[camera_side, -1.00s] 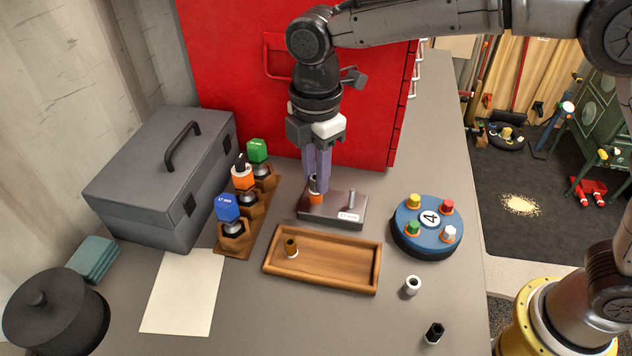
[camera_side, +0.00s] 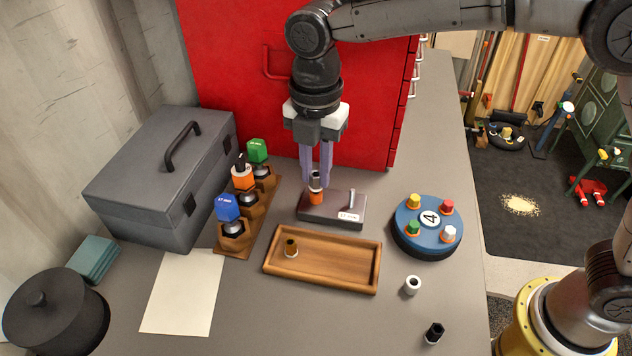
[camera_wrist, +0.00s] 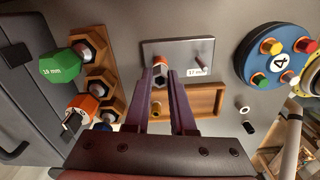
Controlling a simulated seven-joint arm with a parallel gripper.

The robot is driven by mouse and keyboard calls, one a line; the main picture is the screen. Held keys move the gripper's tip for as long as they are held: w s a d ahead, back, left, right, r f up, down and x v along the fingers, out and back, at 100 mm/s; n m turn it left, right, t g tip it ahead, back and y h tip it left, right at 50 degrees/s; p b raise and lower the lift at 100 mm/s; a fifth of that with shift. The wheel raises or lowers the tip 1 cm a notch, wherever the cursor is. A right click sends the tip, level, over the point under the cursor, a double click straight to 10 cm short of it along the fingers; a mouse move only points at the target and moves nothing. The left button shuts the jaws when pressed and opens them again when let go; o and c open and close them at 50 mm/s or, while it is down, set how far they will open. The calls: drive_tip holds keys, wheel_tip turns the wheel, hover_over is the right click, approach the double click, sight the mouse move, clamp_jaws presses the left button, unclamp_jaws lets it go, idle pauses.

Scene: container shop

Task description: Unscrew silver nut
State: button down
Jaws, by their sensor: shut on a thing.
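The silver nut (camera_side: 316,180) sits at the top of an orange piece (camera_side: 317,197) on the dark metal block (camera_side: 344,208) in the side view. In the wrist view the silver nut (camera_wrist: 166,61) shows as a hexagonal ring between my fingertips. My gripper (camera_side: 316,184) points straight down and is shut on the nut, one purple finger on each side of it. The fingers partly cover the nut. The block also carries a bare silver peg (camera_side: 352,197) and a white "17 mm" label.
A wooden rack (camera_side: 259,217) with blue, orange and green-topped sockets stands left. A round blue fixture (camera_side: 428,243) stands right. White (camera_side: 412,285) and black (camera_side: 434,333) pieces stand in front.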

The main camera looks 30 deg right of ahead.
sight(316, 184)
drive_tip(key=shift+r, duration=2.4)
